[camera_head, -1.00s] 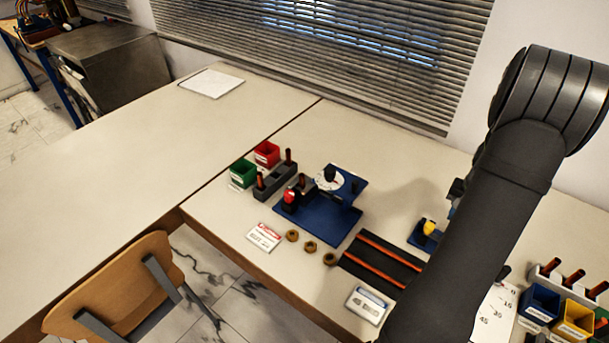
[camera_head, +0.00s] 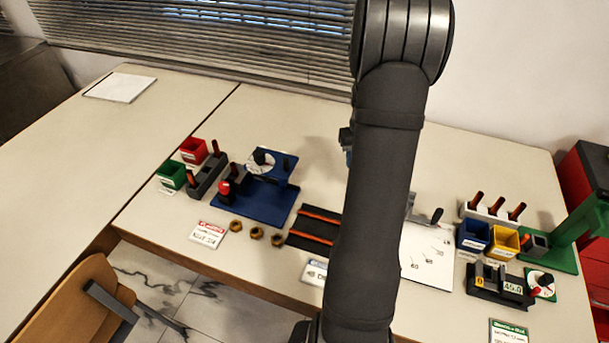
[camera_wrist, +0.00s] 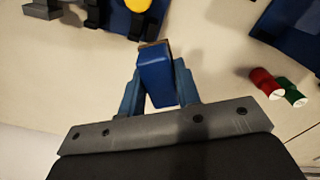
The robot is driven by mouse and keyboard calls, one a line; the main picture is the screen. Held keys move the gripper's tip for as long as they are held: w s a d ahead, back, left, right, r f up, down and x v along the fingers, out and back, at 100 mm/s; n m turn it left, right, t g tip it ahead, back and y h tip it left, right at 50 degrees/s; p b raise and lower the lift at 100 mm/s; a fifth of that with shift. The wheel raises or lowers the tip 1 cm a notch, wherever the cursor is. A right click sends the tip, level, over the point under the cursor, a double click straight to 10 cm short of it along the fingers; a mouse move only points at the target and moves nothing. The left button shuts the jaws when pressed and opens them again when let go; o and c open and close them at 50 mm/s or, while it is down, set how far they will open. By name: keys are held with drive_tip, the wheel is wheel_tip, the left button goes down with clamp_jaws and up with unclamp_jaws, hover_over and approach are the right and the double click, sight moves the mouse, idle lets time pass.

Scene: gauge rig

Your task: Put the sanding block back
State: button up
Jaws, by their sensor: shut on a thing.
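The sanding block, a blue block (camera_wrist: 155,78) with a thin brown edge at its far end, is between the two blue fingers of my gripper (camera_wrist: 158,85) in the wrist view. My gripper is shut on it and holds it over the pale bench top. In the head view my arm hides most of the gripper; only a small dark and blue part shows at the arm's left side. I cannot tell from these frames which spot is the block's own place.
Left of my arm are a blue fixture (camera_head: 262,200), a grey holder (camera_head: 208,178), red (camera_head: 193,150) and green (camera_head: 171,175) bins, and a dark striped rack (camera_head: 313,228). Right are blue (camera_head: 473,236) and yellow (camera_head: 503,243) bins and a green stand (camera_head: 560,250). The back bench left of my arm is clear.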

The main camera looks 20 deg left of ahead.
drive_tip(key=a+n, duration=0.2)
drive_tip(key=a, duration=0.3)
hover_over(308, 176)
wheel_tip(308, 176, down, 6)
drive_tip(key=shift+r, duration=0.15)
drive_tip(key=shift+a, duration=0.1)
drive_tip(key=shift+f, duration=2.05)
drive_tip(key=shift+f, duration=0.15)
drive_tip(key=o, duration=1)
